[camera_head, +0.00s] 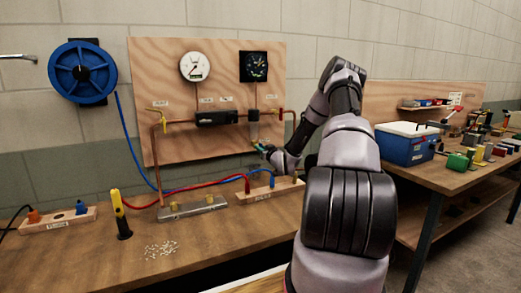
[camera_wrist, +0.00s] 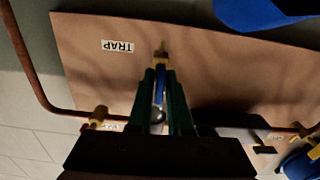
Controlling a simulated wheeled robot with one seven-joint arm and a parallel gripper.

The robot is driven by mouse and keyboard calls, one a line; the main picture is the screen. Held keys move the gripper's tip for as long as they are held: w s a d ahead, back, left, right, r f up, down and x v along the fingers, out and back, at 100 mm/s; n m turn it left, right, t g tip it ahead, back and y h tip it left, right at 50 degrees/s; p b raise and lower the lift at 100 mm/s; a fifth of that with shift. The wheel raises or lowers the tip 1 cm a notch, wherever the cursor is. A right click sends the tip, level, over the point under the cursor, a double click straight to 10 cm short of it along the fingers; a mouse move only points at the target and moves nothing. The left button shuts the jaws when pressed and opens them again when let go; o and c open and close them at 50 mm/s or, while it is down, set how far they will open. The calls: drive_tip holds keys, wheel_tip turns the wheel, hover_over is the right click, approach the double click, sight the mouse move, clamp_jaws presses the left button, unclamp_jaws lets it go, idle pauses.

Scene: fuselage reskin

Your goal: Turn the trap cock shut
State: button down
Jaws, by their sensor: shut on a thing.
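The trap cock shows in the wrist view as a brass fitting (camera_wrist: 161,48) just beyond my fingertips, beside an upside-down TRAP label (camera_wrist: 118,46) on the plywood. My gripper (camera_wrist: 160,76) has its two dark green fingers closed on a narrow blue and metal piece (camera_wrist: 158,98), which appears to be the cock's handle. In the head view my gripper (camera_head: 262,148) is at the lower right of the plywood panel, below the copper pipe. The handle's exact angle is hard to tell, as the fingers cover much of it.
The plywood panel (camera_head: 160,72) carries a white gauge (camera_head: 195,66), a dark gauge (camera_head: 254,66) and copper piping. Below, the bench (camera_head: 200,246) holds a metal bar, a wooden block with plugs, hoses and a yellow-black tool (camera_head: 120,214). A blue cooler (camera_head: 405,146) stands on the right bench.

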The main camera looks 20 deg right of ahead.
drive_tip(key=shift+f+m, duration=0.1)
drive_tip(key=shift+m, duration=0.2)
drive_tip(key=c, duration=0.9)
unclamp_jaws()
drive_tip(key=s, duration=1.1)
drive_tip(key=shift+d, duration=0.2)
